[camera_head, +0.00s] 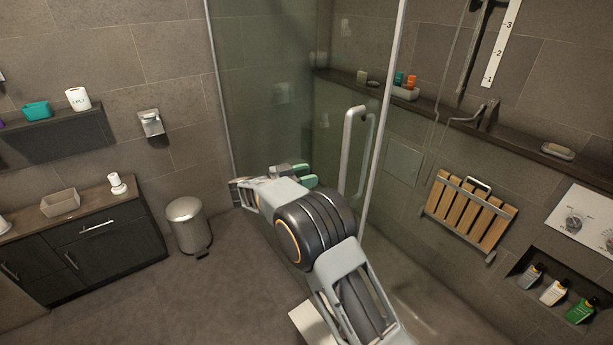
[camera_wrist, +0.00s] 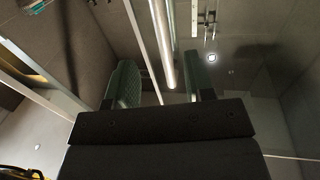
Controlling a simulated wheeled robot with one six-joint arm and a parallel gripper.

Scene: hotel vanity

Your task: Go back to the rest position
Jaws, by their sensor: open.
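My gripper (camera_head: 303,174) is at the end of my arm, which reaches up from the bottom of the head view toward the glass shower screen. In the wrist view my gripper (camera_wrist: 160,85) shows two green-padded fingers standing wide apart. Nothing is held between them. The shower door's vertical metal handle (camera_head: 348,150) is just right of my gripper in the head view. A bright vertical bar (camera_wrist: 166,45), likely the handle, shows behind the gap between the fingers in the wrist view. I cannot tell how far it is from the fingers.
A glass shower screen (camera_head: 270,80) stands close to my gripper. A dark cabinet (camera_head: 100,250) and a pedal bin (camera_head: 187,226) stand at left. A slatted wooden seat (camera_head: 468,214) and a bottle niche are on the right wall. The floor (camera_head: 190,300) before the bin is clear.

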